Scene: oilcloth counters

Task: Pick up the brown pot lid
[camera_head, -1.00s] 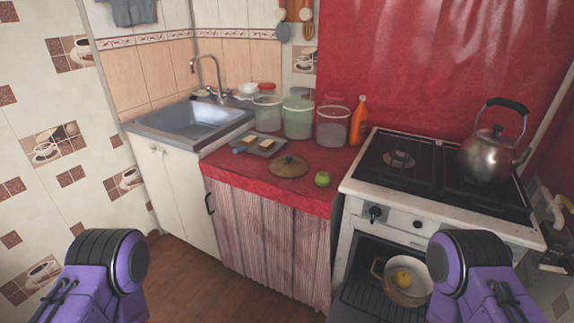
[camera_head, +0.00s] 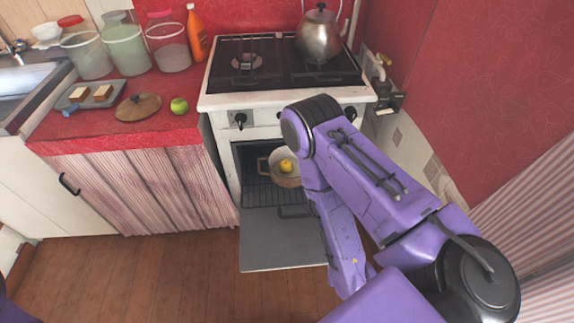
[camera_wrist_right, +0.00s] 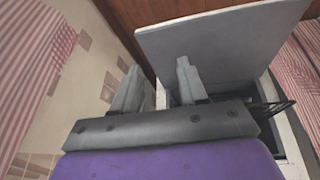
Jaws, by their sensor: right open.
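The brown pot lid (camera_head: 138,107) lies flat on the red oilcloth counter (camera_head: 180,134), knob up, left of a green apple (camera_head: 179,106). My right arm crosses the right half of the head view in front of the stove, and its gripper is hidden there. In the right wrist view my right gripper (camera_wrist_right: 158,88) is open and empty, its two fingers apart, with the lowered oven door beyond it. The lid is not in that view. My left gripper is not in view.
The oven door (camera_head: 285,240) hangs open over the floor. A pot (camera_head: 286,180) with a yellow fruit sits inside the oven. A kettle (camera_head: 320,36) stands on the stove. A tray (camera_head: 97,93) with bread, several jars and an orange bottle (camera_head: 196,34) surround the lid's area.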

